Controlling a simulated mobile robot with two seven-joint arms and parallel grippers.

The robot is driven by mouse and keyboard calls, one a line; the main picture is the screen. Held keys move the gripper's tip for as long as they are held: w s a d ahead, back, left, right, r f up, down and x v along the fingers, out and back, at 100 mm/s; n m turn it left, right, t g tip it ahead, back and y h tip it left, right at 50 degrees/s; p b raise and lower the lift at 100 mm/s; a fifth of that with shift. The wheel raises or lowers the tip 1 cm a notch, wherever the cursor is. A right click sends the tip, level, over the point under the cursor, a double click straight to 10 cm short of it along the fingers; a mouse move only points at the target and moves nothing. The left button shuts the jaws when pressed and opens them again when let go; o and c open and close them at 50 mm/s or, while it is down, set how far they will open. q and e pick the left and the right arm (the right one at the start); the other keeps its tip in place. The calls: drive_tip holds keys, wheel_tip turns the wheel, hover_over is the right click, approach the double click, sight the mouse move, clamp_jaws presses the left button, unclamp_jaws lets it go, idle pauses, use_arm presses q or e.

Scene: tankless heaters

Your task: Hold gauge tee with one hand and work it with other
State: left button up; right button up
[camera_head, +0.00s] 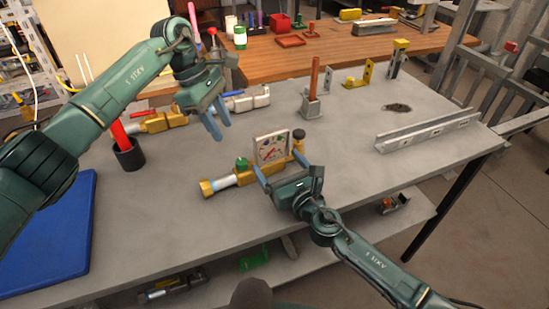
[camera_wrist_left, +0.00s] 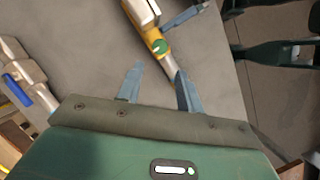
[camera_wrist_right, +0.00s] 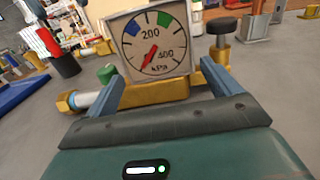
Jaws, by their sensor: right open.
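The gauge tee (camera_head: 222,183) lies on the grey table with a brass body, a square white-faced dial, a green cap and a black knob. In the right wrist view its dial (camera_wrist_right: 152,42) faces me, marked in kPa. My right gripper (camera_head: 281,168) is open, its fingers at the near side of the brass body, spaced across the dial's width; contact is unclear. My left gripper (camera_head: 217,124) is open and empty above the table, behind and left of the tee. The left wrist view shows the tee's green cap (camera_wrist_left: 160,47) beyond the left fingers.
Other brass-and-steel fittings (camera_head: 165,122) lie behind the left gripper. A black cup (camera_head: 128,154) with a red-handled tool stands left, near a blue mat (camera_head: 55,235). A metal block with an upright rod (camera_head: 312,105) stands behind. A metal rail (camera_head: 425,132) lies right. Table around the tee is clear.

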drive_tip(key=shift+x, duration=1.45)
